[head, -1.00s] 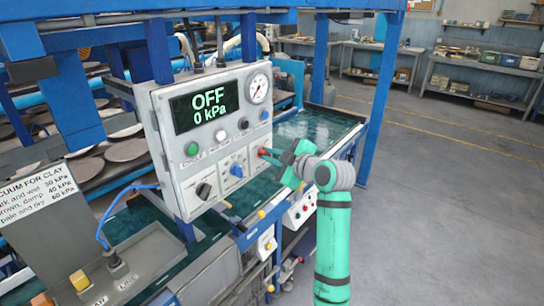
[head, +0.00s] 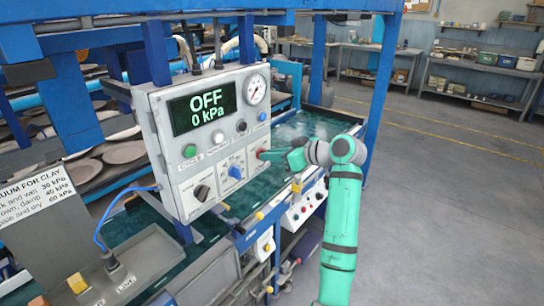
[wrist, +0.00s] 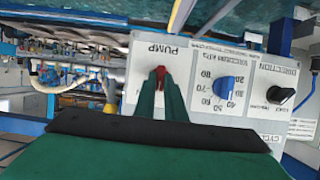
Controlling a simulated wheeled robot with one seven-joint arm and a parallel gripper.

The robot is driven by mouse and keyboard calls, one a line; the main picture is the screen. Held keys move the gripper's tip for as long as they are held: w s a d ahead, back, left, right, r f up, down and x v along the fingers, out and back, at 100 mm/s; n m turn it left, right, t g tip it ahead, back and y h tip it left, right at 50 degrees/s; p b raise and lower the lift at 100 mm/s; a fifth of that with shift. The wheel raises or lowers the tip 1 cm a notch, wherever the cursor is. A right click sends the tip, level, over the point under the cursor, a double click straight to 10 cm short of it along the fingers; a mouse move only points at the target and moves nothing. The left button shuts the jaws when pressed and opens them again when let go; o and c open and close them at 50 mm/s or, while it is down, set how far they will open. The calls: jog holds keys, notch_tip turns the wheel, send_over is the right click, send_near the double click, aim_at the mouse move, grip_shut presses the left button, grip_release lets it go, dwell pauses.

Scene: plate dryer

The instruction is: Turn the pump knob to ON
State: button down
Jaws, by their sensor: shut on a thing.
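The grey control panel (head: 205,150) carries a display (head: 203,106) reading OFF and 0 kPa. The red pump knob (head: 260,153) is at the panel's lower right; it also shows in the wrist view (wrist: 161,71), beside the printed word PUMP. My gripper (head: 270,155) reaches it from the right. In the wrist view my gripper (wrist: 161,82) is shut with its green fingertips on either side of the red knob. The fingers hide most of the knob and any position marks around it.
The blue vacuum dial (head: 235,171) and black direction knob (head: 202,192) sit left of the pump knob. A pressure gauge (head: 255,89) is above. Blue frame posts stand close by. Open floor (head: 450,210) lies to the right.

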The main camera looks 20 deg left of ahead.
jog(key=m+g, duration=0.1)
jog(key=m, duration=0.1)
jog(key=m+g+y, duration=0.1)
jog(key=m, duration=0.1)
jog(key=m+g+y, duration=0.1)
jog(key=m, duration=0.1)
jog(key=shift+w+d+f+g, duration=0.1)
jog(key=shift+w+f+g, duration=0.2)
jog(key=shift+g, duration=0.1)
jog(key=shift+w+d, duration=0.1)
jog(key=shift+d, duration=0.05)
dwell(0.4)
jog(key=c, duration=1.8)
grip_release()
jog(key=shift+r, duration=0.1)
jog(key=v, duration=1)
jog(key=shift+d, duration=0.25)
